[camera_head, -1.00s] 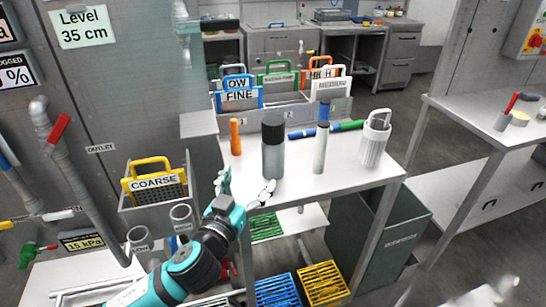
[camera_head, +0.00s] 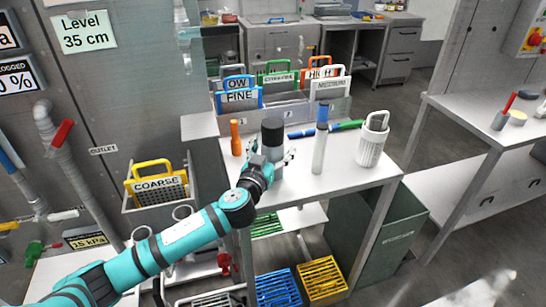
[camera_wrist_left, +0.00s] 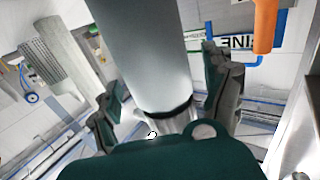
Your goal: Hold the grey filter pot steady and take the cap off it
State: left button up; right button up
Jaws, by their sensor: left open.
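The grey filter pot (camera_head: 273,153) stands upright on the white table, with its dark ribbed cap (camera_head: 272,131) on top. My left gripper (camera_head: 270,160) is open, with one finger on each side of the pot's body below the cap. In the left wrist view the pot (camera_wrist_left: 150,55) fills the middle, between the two spread fingers of my left gripper (camera_wrist_left: 165,100). I cannot tell whether either finger touches it. The gripper hides the pot's lower part in the head view. The right gripper is not in view.
An orange bottle (camera_head: 235,137) stands left of the pot; it also shows in the left wrist view (camera_wrist_left: 265,25). A slim grey tube (camera_head: 318,155) stands close on the right, then a white handled container (camera_head: 372,145). Blue and green markers (camera_head: 347,126) lie behind. Labelled racks (camera_head: 240,98) line the back.

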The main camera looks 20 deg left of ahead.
aim_at(269, 143)
pick_arm(q)
jog(key=shift+w, duration=0.25)
jog(key=c, duration=1.4)
jog(key=shift+r, duration=0.1)
jog(key=shift+s+r, duration=0.1)
jog(key=shift+r, duration=1.65)
jog(key=s+d, duration=0.1)
jog(key=s, duration=0.4)
jog(key=s+d+r+b, duration=0.1)
jog(key=s+d, duration=0.1)
jog(key=s, duration=0.3)
jog(key=s+d, duration=0.1)
jog(key=s, duration=0.4)
jog(key=shift+s+d+r+b, duration=0.15)
jog(key=shift+d+r+b, duration=0.05)
jog(key=shift+b, duration=0.2)
jog(key=o, duration=0.6)
grip_shut()
